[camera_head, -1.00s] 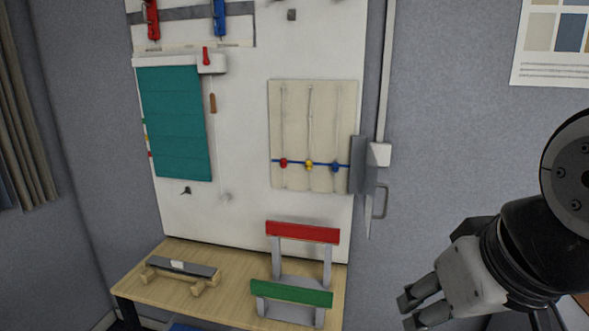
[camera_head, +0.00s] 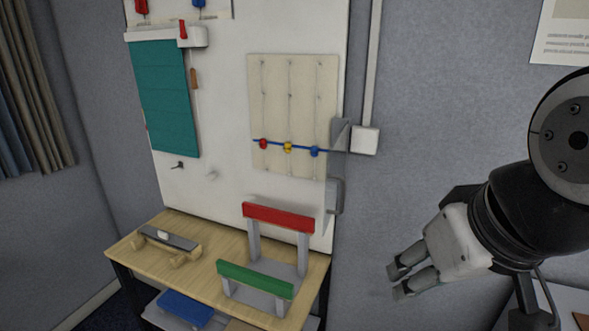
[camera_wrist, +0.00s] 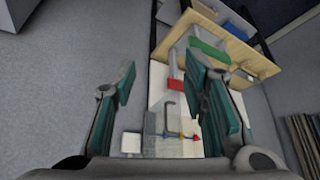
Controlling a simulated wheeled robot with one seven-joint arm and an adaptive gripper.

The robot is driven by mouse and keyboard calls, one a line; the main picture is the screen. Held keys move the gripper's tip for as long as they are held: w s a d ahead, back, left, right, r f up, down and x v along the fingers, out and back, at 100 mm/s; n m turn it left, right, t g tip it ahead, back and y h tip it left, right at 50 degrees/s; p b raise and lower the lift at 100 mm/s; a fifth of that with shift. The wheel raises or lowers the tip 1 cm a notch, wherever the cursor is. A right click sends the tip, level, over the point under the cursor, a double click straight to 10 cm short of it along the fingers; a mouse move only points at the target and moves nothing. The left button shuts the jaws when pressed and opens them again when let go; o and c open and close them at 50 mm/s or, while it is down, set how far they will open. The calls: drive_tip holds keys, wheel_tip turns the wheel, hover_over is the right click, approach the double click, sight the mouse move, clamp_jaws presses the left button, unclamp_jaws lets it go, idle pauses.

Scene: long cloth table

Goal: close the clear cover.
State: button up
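The clear cover (camera_head: 341,133) appears as a thin, greyish see-through panel at the right edge of the white board. It seems swung out from the board, seen nearly edge-on, with its outline hard to make out. Its grey handle (camera_head: 338,197) hangs on the lower part; the handle also shows in the wrist view (camera_wrist: 169,104), between my fingers in the picture. My gripper (camera_head: 396,281) is to the right of the cover and lower, apart from it. In the wrist view my gripper (camera_wrist: 165,84) has its fingers wide apart with nothing held.
A beige panel (camera_head: 290,105) with red, yellow and blue beads is on the white board (camera_head: 225,195). Below stands a wooden table (camera_head: 215,265) with red-topped and green-topped grey frames (camera_head: 278,217) (camera_head: 255,279). A white wall box (camera_head: 364,140) is right of the board.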

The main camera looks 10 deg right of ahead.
drive_tip(key=shift+d, duration=0.2)
drive_tip(key=shift+w, duration=0.1)
